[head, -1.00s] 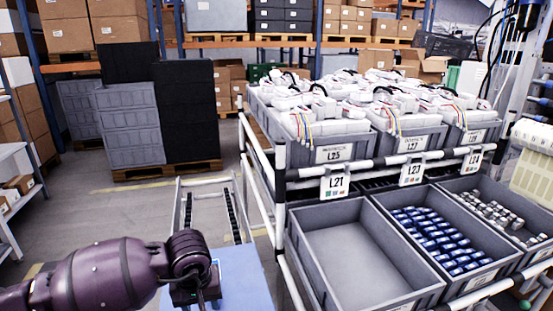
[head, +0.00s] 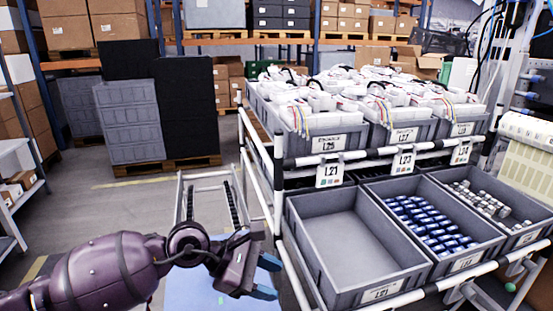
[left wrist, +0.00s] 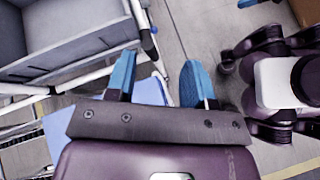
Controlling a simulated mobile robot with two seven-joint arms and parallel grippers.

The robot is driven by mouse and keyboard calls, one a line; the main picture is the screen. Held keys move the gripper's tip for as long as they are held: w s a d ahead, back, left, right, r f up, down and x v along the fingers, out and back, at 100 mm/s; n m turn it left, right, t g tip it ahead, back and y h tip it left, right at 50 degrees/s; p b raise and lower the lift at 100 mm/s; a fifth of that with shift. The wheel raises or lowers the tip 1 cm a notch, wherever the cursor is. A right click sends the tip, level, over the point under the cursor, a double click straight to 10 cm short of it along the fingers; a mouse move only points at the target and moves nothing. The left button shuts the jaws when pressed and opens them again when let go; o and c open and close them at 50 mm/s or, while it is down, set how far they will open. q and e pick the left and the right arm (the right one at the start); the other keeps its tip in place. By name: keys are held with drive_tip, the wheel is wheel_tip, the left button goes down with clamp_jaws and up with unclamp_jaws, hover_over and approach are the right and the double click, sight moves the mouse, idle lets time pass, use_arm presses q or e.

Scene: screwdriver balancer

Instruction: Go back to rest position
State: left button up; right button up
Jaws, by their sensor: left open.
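My left gripper (head: 267,278) is in the lower middle of the head view, in front of the empty grey bin's left side. Its two blue fingers are apart and nothing is between them. They also show spread and empty in the left wrist view (left wrist: 158,78). A light blue surface (head: 190,290) lies below and behind the gripper. My right gripper is not in the head view. At the right of the left wrist view there is a purple and black arm part of mine, with small blue pieces at the top edge; its jaw state does not show.
A rack holds an empty grey bin (head: 340,245), a bin of blue parts (head: 385,187) and a bin of metal parts (head: 440,175). Its white rail (head: 345,158) and post stand close right of my left gripper. Open floor (head: 80,200) lies to the left.

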use_arm(q)
wheel_tip(320, 180, up, 5)
drive_tip(key=d+n+t+h, duration=0.1)
drive_tip(key=d+n+h, duration=0.1)
drive_tip(key=n+h, duration=0.35)
drive_tip(key=w+a+r+n+t, duration=0.1)
drive_tip(key=a+r+n+t, duration=0.1)
drive_tip(key=n+t, duration=0.65)
drive_tip(key=w+a+r+n+t, duration=0.1)
drive_tip(key=w+a+n+t, duration=0.15)
drive_tip(key=n, duration=1.05)
drive_tip(key=s+a+f+n+t+y+p, duration=0.1)
drive_tip(key=s+a+f+n+t+y, duration=0.25)
drive_tip(key=a+f+n+y, duration=1.25)
drive_tip(key=s+a+f+n+g, duration=0.2)
drive_tip(key=s+f+n, duration=0.4)
drive_tip(key=s, duration=0.5)
drive_tip(key=s+a+f+n+g+p, duration=0.1)
drive_tip(key=s+a+f+n+g, duration=0.2)
drive_tip(key=s, duration=0.9)
wheel_tip(320, 180, down, 6)
drive_tip(key=a+n+y, duration=0.1)
drive_tip(key=a+n, duration=0.1)
drive_tip(key=n, duration=0.2)
drive_tip(key=shift+s+a+f, duration=0.15)
drive_tip(key=shift+s, duration=0.05)
